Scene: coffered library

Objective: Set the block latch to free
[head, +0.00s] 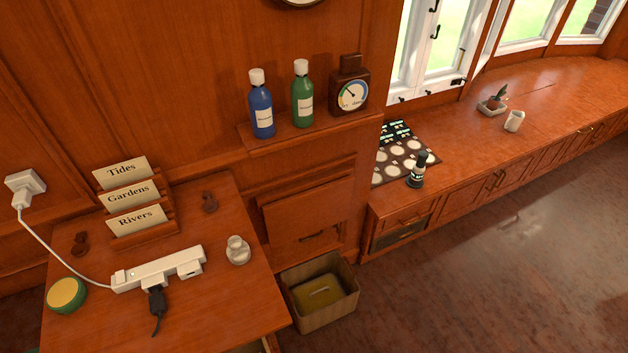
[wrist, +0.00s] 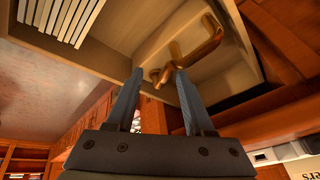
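A brass-coloured bent lever (wrist: 197,50) shows in the wrist view, mounted on a beige panel (wrist: 140,35). It looks like the block latch, but no marking shows which setting it is in. My gripper (wrist: 159,73) is open below it in the picture, with its two blue-grey fingers pointing up at the lever. The lever's small rounded lower end shows between the fingertips, nearer the right one. Whether a finger touches it, I cannot tell. In the head view, neither my gripper nor this lever can be made out.
White slats (wrist: 60,18) lie left of the panel in the wrist view. In the head view, a wooden table (head: 215,320) holds a power strip (head: 158,269) and a card rack (head: 150,238). A wooden bin (head: 328,318) stands beside it. The floor at right is clear.

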